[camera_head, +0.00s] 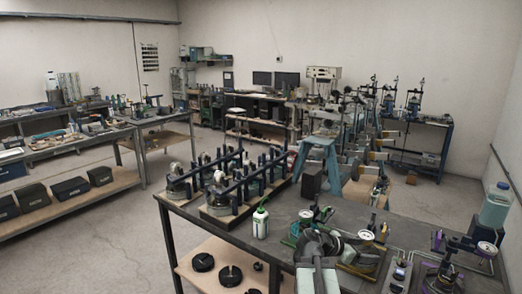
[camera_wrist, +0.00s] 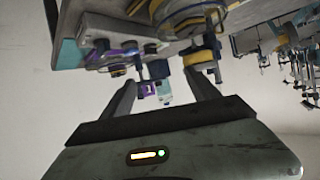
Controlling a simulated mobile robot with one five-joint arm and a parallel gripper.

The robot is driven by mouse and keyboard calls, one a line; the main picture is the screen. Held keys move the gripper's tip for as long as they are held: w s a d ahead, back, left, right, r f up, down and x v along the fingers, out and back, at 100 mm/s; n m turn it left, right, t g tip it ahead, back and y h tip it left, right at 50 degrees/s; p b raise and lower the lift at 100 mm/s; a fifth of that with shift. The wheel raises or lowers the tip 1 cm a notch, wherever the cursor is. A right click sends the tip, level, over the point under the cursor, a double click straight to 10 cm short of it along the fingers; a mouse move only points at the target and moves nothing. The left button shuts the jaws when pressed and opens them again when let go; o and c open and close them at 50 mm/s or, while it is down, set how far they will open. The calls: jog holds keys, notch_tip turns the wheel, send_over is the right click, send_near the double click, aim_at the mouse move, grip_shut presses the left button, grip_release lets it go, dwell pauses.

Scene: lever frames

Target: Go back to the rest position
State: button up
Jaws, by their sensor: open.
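My gripper (camera_wrist: 160,82) shows in the wrist view with its two dark fingers spread apart. Nothing is held between them. Beyond the fingertips, bench equipment with purple, yellow and white parts hangs from the top of the picture, which looks upside down. I cannot tell the exact gap between the fingers and that equipment. In the head view, what looks like part of my arm reaches over the near dark workbench (camera_head: 273,221) at the bottom centre; the fingertips are not clear there.
The bench holds a white bottle with a green top (camera_head: 260,223), a row of dark clamp fixtures (camera_head: 232,185), a gauge device (camera_head: 365,236) and a clear blue-capped jar (camera_head: 495,206). A blue stand (camera_head: 318,150) is behind. Open floor (camera_head: 110,235) lies to the left.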

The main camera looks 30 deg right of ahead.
jog(key=w+a+f+n+t+y+b, duration=0.1)
jog(key=w+a+f+n+t+y, duration=0.3)
jog(key=a, duration=0.6)
jog(key=w+a+f+n+g+b, duration=0.1)
jog(key=w+a+f+n, duration=0.1)
jog(key=w+a+f, duration=0.6)
jog(key=w+a+f+n+t+y+b, duration=0.1)
jog(key=w+a+f+n+t+y, duration=0.2)
jog(key=a, duration=1)
jog(key=s+a+f+n+g+y, duration=0.1)
jog(key=a+n, duration=0.4)
jog(key=a, duration=0.5)
jog(key=s+a+f+n+g+y+b, duration=0.1)
jog(key=a+n+y, duration=0.4)
jog(key=a, duration=0.5)
jog(key=shift+a+f+n+g, duration=0.3)
jog(key=shift+f+n+g, duration=0.3)
jog(key=shift+f+n, duration=0.25)
jog(key=shift+c, duration=0.3)
